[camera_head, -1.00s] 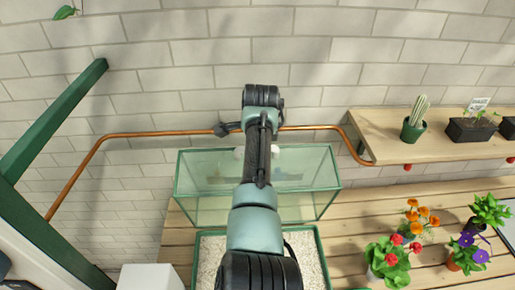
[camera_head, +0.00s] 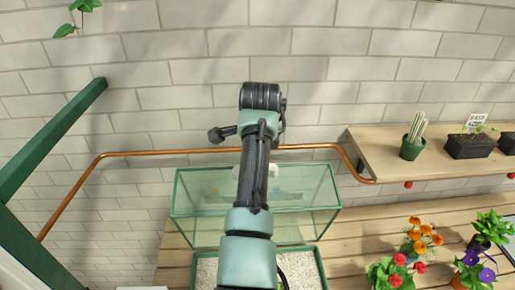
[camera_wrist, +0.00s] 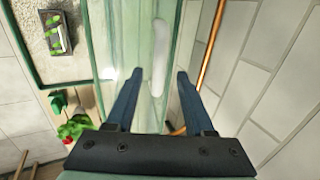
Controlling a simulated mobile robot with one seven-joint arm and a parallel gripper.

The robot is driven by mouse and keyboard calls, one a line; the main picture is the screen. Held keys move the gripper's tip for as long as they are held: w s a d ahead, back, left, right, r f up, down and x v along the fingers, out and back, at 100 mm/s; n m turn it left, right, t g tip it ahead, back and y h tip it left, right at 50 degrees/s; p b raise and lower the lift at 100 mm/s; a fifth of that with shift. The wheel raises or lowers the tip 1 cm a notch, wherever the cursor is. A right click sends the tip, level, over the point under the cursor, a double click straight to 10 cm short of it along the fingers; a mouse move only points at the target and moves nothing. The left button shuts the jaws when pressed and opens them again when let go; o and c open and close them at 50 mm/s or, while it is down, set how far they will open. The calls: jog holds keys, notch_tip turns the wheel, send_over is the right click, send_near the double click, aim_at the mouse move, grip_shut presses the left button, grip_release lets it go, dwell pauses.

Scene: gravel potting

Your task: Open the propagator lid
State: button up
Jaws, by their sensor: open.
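The propagator (camera_head: 185,220) is a glass box with a green frame, standing on the slatted bench against the wall in the head view. Its glass lid (camera_head: 215,185) lies flat across the top and looks shut. In the wrist view a long white bar, which looks like the lid's handle (camera_wrist: 160,60), lies on the glass. My gripper (camera_wrist: 159,76) is open and empty, with its two dark fingers pointing toward the glass and the bar between their lines. I cannot tell how far the tips are from the bar. In the head view my arm hides the gripper and the lid's middle.
A copper pipe (camera_head: 130,153) runs along the wall just behind the propagator. A gravel tray (camera_head: 207,272) stands in front of it. A shelf (camera_head: 380,160) with a potted cactus (camera_head: 413,136) and flowering plants (camera_head: 420,240) are to the right. A green post (camera_head: 50,140) stands left.

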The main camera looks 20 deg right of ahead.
jog(key=b+v, duration=0.2)
jog(key=v, duration=0.6)
jog(key=shift+f, duration=0.1)
jog(key=a+r+n+t+h+b, duration=0.1)
jog(key=a+r+n+t+h, duration=0.1)
jog(key=r+n+t, duration=0.5)
jog(key=a+r+n+t+h+b, duration=0.1)
jog(key=a+r+n+t, duration=0.25)
jog(key=r, duration=0.65)
jog(key=s+a+r+n+t+y, duration=0.2)
jog(key=s+a+r+n+t, duration=0.3)
jog(key=s+r, duration=0.3)
jog(key=s+a+r+n+t+y, duration=0.2)
jog(key=s+a+r+n+t, duration=0.3)
jog(key=s, duration=0.7)
notch_tip(320, 180, up, 3)
jog(key=shift+s+a+f+n+t, duration=0.15)
jog(key=shift+s+a+n+t, duration=0.2)
jog(key=shift+a+t, duration=0.65)
